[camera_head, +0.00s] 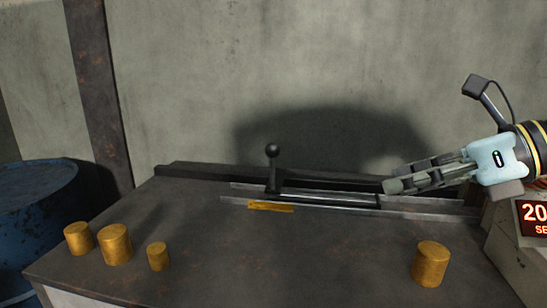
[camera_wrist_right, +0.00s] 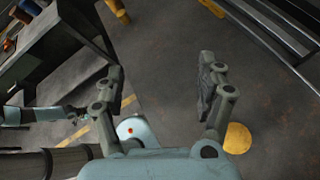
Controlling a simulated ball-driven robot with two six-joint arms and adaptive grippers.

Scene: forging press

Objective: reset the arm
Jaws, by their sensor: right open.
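My right gripper (camera_head: 392,186) comes in from the right in the head view. It points left, above the back right part of the dark metal table (camera_head: 330,265). My left gripper does not show in the head view.
Three brass cylinders, among them a larger one (camera_head: 115,245), stand at the table's left. Another cylinder (camera_head: 431,264) stands at the right front. A box with a red display (camera_head: 533,217) is at the right edge. A blue drum (camera_head: 35,220) stands left. The table's middle is clear.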

